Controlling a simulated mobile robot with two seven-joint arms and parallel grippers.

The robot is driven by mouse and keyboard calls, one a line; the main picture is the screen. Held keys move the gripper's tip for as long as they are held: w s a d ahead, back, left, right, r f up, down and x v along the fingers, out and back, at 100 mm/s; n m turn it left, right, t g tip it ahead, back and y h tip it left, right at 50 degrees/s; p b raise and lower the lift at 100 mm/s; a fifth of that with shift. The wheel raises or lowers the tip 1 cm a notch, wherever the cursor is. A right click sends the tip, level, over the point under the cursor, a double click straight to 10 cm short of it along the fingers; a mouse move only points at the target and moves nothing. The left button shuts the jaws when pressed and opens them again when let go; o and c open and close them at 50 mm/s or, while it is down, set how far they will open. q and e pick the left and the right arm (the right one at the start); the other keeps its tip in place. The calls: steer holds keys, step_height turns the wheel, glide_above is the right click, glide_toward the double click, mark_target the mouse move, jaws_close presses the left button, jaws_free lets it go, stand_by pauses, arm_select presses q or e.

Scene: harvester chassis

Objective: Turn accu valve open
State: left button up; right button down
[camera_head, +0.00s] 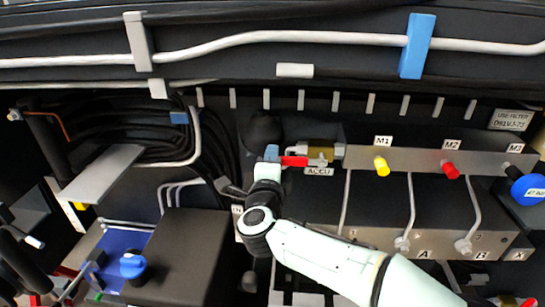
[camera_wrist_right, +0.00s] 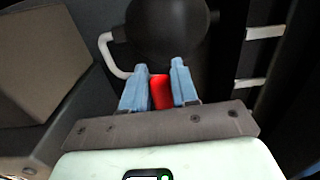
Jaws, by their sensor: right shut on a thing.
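The accu valve has a red handle (camera_head: 294,161) beside a brass-coloured valve body (camera_head: 320,153), above a label reading ACCU (camera_head: 319,171). The handle lies roughly level, pointing left from the body. My right gripper (camera_head: 271,153) is at the handle's left end, shut on it. In the right wrist view the red handle (camera_wrist_right: 160,92) sits between the two blue fingers of the right gripper (camera_wrist_right: 158,88). The fingers hide part of the handle. My left gripper is not in view.
A black rounded accumulator (camera_wrist_right: 167,30) is just beyond the fingers. Right of the valve, a grey manifold block (camera_head: 430,160) carries yellow (camera_head: 381,167) and red (camera_head: 450,170) caps. Black hoses (camera_head: 150,130) run on the left. A dark beam (camera_head: 270,62) crosses above.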

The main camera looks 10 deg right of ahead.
steer(key=shift+f, duration=0.25)
steer(key=c, duration=0.9)
jaws_free()
steer(key=shift+c, duration=0.2)
steer(key=shift+r, duration=0.1)
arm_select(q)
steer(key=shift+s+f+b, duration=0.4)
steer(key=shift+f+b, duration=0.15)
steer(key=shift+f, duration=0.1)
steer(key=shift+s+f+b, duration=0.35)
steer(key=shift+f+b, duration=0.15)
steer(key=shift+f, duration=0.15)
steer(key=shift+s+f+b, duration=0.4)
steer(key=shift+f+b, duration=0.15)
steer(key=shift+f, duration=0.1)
arm_select(e)
steer(key=v, duration=1.3)
steer(key=shift+s, duration=0.2)
